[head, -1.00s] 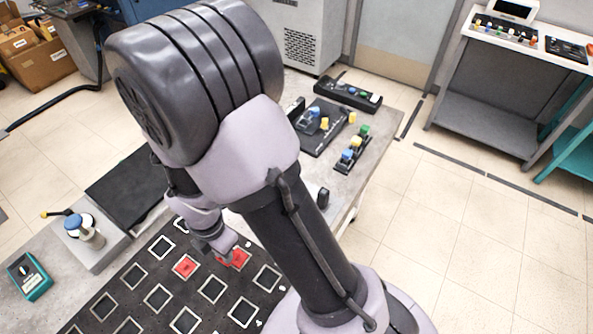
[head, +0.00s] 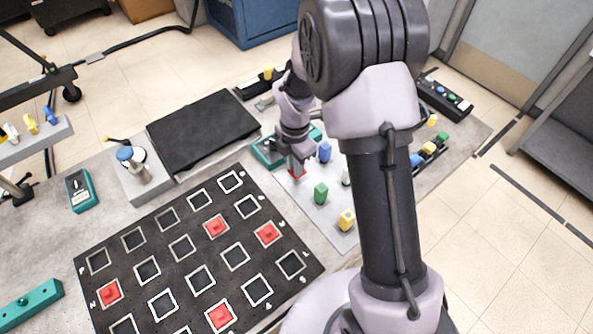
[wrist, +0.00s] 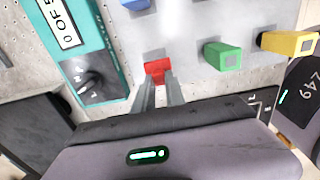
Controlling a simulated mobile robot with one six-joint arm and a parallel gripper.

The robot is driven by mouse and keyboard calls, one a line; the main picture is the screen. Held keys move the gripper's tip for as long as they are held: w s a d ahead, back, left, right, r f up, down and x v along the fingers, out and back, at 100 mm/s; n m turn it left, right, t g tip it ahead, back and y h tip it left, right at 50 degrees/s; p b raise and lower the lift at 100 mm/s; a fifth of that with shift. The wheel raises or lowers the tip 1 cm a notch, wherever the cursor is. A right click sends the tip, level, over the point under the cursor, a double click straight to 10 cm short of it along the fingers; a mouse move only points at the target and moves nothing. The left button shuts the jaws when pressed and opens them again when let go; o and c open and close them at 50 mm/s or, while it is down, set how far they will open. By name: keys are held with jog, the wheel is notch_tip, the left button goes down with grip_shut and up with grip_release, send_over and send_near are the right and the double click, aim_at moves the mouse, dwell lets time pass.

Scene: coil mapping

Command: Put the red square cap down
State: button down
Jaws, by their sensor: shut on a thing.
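The red square cap (wrist: 157,70) is between the two fingertips of my gripper (wrist: 158,84) in the wrist view. In the head view my gripper (head: 297,167) points down over the left part of a light grey plate (head: 334,222), with a bit of the red cap (head: 300,175) showing at its tips. My gripper is shut on the cap. I cannot tell whether the cap touches the plate. A blue cap (head: 325,152), a green cap (head: 321,193) and a yellow cap (head: 347,219) stand on the plate.
A teal meter (wrist: 82,50) lies close beside my gripper. A black board (head: 172,228) with white squares holds several red caps, one at its right (head: 267,233). A black pad (head: 203,130) lies behind. The plate is bare around its front left.

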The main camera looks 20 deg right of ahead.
jog(key=shift+w+d+f+b, duration=0.2)
jog(key=shift+f+b, duration=0.35)
jog(key=shift+f, duration=0.45)
jog(key=shift+w+d+f+b, duration=0.15)
jog(key=shift+f+b, duration=0.35)
jog(key=shift+f, duration=0.5)
jog(key=c, duration=1.4)
grip_release()
jog(key=shift+a, duration=0.1)
jog(key=shift+r, duration=0.15)
notch_tip(320, 180, up, 12)
jog(key=p, duration=0.5)
jog(key=shift+r, duration=0.15)
jog(key=s+a+r+m+t+y, duration=0.1)
jog(key=s+r+m+t, duration=0.1)
jog(key=s+r+m, duration=0.5)
jog(key=s+a+r+m+t, duration=0.1)
jog(key=s+r+m, duration=0.3)
jog(key=r+m, duration=0.45)
jog(key=s+r+m+t, duration=0.1)
jog(key=s+m, duration=0.2)
jog(key=s, duration=0.1)
jog(key=s+a+r+m+t, duration=0.1)
jog(key=s+r+m, duration=0.1)
jog(key=s+m, duration=0.2)
jog(key=s+r+m+y, duration=0.1)
jog(key=s+m, duration=0.3)
jog(key=shift+a+r+t, duration=0.2)
jog(key=shift+r+t, duration=0.1)
jog(key=shift+t, duration=0.1)
